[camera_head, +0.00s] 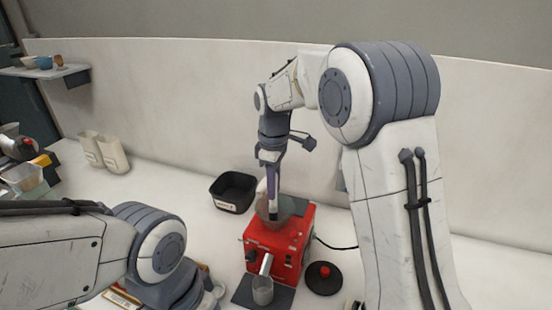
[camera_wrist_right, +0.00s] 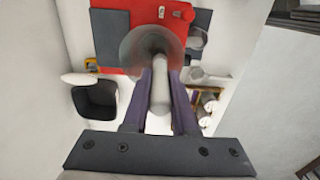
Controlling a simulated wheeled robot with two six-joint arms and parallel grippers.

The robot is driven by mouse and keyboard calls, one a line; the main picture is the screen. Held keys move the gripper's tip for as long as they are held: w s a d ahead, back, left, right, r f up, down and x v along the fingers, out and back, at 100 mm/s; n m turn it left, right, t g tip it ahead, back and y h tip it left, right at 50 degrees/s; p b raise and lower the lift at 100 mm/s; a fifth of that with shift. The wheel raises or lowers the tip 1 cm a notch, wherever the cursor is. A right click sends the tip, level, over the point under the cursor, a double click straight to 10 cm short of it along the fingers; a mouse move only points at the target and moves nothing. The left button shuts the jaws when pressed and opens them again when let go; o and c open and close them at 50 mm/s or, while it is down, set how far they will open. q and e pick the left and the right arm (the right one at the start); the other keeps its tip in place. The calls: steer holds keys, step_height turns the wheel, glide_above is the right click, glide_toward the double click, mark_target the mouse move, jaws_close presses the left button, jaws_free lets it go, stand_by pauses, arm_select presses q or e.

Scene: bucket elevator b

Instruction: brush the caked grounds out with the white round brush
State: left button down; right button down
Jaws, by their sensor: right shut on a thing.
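The red grinder (camera_head: 270,243) stands on the white counter in the middle of the head view, with a see-through bowl-shaped hopper (camera_head: 285,212) on top. My right gripper (camera_head: 273,207) points down at the hopper. In the right wrist view its two purple fingers close on the white round brush (camera_wrist_right: 160,88). The brush's far end reaches into the hopper (camera_wrist_right: 131,50), where its tip is blurred by the hopper wall. The grounds cannot be made out. Of my left arm only links show at the lower left; its gripper is not seen.
A black bin (camera_head: 233,192) stands behind and left of the grinder. A metal cup (camera_head: 262,291) is below the grinder's spout. A round black lid with a red knob (camera_head: 323,278) lies right of it. Pale containers (camera_head: 103,152) stand at the left, below a shelf (camera_head: 50,74) with bowls.

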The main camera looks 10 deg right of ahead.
steer(key=shift+r+p, duration=1.85)
steer(key=shift+r, duration=0.45)
